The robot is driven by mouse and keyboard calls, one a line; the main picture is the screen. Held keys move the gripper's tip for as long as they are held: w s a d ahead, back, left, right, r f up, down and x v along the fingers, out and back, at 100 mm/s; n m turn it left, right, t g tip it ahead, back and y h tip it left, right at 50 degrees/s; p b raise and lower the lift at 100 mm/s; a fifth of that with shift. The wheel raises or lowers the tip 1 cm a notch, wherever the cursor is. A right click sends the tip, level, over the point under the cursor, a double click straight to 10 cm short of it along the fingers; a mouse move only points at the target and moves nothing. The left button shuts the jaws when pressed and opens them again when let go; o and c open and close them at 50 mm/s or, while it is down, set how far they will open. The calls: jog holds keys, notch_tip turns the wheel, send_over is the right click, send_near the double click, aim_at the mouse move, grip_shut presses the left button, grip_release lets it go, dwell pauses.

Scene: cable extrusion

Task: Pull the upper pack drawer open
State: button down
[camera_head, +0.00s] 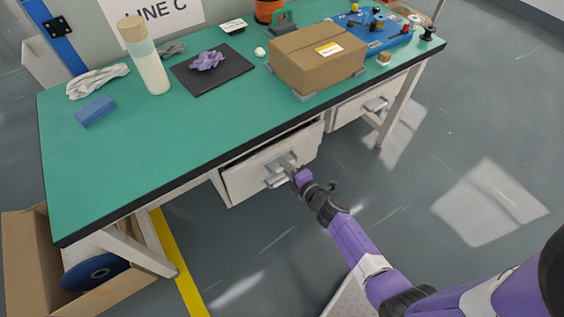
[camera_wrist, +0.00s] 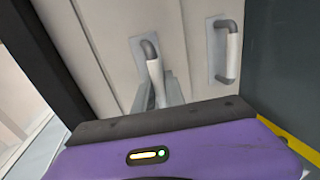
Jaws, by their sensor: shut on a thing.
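The pale upper pack drawer (camera_head: 246,176) sits under the left part of the green-topped bench. A thin dark gap shows along its top edge, but I cannot tell how far out it stands. My gripper (camera_head: 291,171) is in front of it, shut on the upper drawer handle (camera_wrist: 149,52). In the wrist view, which is turned sideways, my gripper (camera_wrist: 164,92) shows grey fingers at this handle, partly hidden by my purple wrist housing. A second handle (camera_wrist: 233,55) on the panel beside it is free.
The green bench (camera_head: 150,130) overhangs the drawer with a black edge. A carton (camera_head: 305,65), a bottle (camera_head: 147,62) and a blue block (camera_head: 95,111) stand on top. Another drawer (camera_head: 352,110) is to the right. An open box (camera_head: 25,250) with a spool is at lower left. Floor in front is clear.

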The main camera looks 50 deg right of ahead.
jog(key=s+a+b, duration=0.1)
jog(key=s+a, duration=0.2)
jog(key=s, duration=0.9)
jog(key=s+a+b, duration=0.1)
jog(key=s+a, duration=0.3)
jog(key=s, duration=0.9)
jog(key=shift+s+a+b, duration=0.15)
jog(key=shift+s+b, duration=0.1)
jog(key=shift+b, duration=0.05)
jog(key=c, duration=1.4)
grip_release()
jog(key=v, duration=0.7)
jog(key=shift+s, duration=0.35)
jog(key=shift+a+r, duration=0.1)
